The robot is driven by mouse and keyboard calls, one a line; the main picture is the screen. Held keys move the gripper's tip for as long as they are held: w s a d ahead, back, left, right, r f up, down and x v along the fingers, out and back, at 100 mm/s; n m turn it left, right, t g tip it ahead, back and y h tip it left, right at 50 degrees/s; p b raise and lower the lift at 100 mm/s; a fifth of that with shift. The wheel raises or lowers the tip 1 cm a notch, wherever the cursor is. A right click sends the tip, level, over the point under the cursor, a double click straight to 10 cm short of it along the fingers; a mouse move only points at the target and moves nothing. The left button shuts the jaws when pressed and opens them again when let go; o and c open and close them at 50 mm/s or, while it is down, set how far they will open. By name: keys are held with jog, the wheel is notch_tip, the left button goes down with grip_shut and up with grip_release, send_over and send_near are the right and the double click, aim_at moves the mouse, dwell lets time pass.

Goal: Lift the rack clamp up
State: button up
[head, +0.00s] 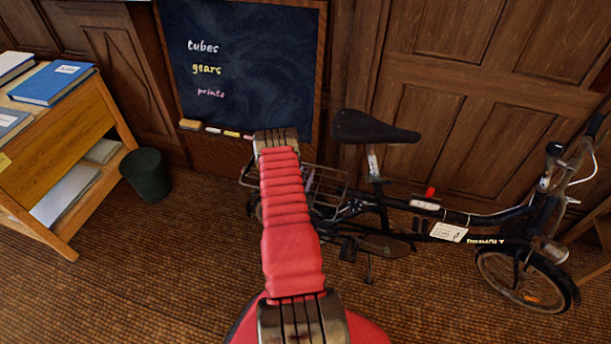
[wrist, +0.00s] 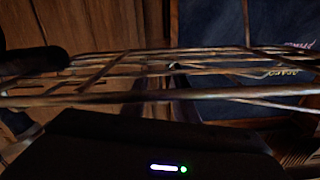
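The black folding bicycle (head: 440,212) stands by the panelled wall, its rear at the left. Its wire rear rack (head: 328,186) shows on both sides of my red-sleeved arm, which hides the middle. In the wrist view, the rack bars (wrist: 130,97) run across the picture, close up. The rack clamp cannot be told apart from the other bars. The dark body of my gripper (wrist: 165,140), with a small white and green light, fills the bottom of the wrist view, just below the bars in the picture. Its fingers are hidden, so open or shut does not show.
The black saddle (head: 375,127) rises right of the rack. A chalkboard (head: 262,60) with a chalk ledge stands behind. A dark bin (head: 146,176) and a wooden desk (head: 62,140) with books are at the left.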

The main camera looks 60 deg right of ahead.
jog(key=shift+c, duration=0.6)
jog(key=shift+f, duration=0.1)
grip_shut()
jog(key=shift+s, duration=0.1)
